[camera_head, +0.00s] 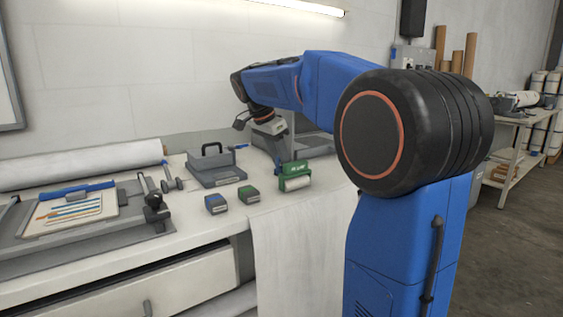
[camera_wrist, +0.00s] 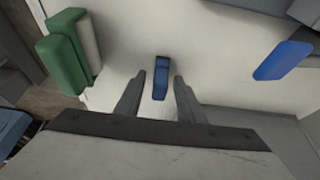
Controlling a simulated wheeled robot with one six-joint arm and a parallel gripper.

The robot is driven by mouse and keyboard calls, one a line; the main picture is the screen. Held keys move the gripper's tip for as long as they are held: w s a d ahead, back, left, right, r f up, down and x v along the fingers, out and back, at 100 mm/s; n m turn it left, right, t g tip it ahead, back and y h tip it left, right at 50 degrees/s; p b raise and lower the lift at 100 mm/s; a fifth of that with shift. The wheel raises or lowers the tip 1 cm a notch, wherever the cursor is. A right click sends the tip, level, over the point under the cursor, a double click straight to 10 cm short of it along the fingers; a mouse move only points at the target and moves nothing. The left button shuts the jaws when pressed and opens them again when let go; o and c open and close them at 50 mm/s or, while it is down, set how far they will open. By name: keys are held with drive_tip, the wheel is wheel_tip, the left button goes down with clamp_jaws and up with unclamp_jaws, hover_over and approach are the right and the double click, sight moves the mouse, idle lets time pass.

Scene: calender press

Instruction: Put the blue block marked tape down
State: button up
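In the wrist view a small blue block (camera_wrist: 160,77) stands between the fingertips of my gripper (camera_wrist: 158,76). A gap shows on each side of it, so the fingers look open and not closed on it. In the head view my gripper (camera_head: 272,130) is low over the back of the bench, and a narrow blue piece (camera_head: 282,149) shows just under it, beside the green roll holder. No tape marking is readable on either.
The green roll holder (camera_head: 294,180) stands close to my gripper; it also shows in the wrist view (camera_wrist: 68,55). White sheet (camera_head: 300,230) hangs over the front edge.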

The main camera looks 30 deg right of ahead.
drive_tip(key=v, duration=1.2)
drive_tip(key=shift+r, duration=0.1)
idle(0.4)
